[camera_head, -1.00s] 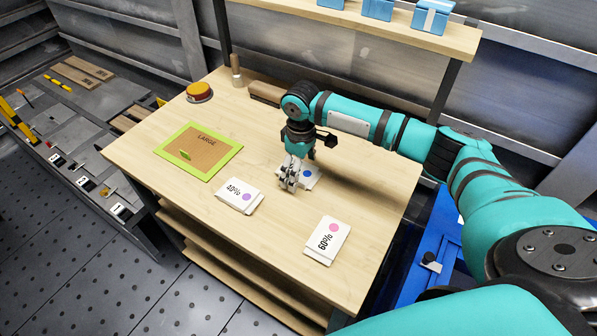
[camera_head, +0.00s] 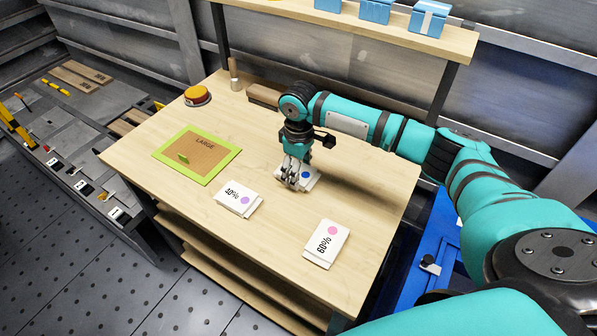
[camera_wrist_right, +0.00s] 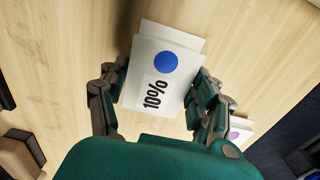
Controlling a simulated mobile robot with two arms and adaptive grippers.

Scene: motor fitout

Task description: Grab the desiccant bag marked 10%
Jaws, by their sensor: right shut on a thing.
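The desiccant bag marked 10% (camera_wrist_right: 160,75) is white with a blue dot and fills the middle of the right wrist view. My right gripper (camera_wrist_right: 158,98) is shut on it, with a finger against each side edge. In the head view the gripper (camera_head: 293,184) comes down over the same bag (camera_head: 307,175), and the fingers hide much of it. The bag is at or very near the tabletop; I cannot tell if it touches. My left gripper is not in view.
A bag marked 40% (camera_head: 237,200) and one marked 60% (camera_head: 327,244) lie on the wooden table (camera_head: 270,240). Blue boxes (camera_head: 428,18) stand on the shelf above.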

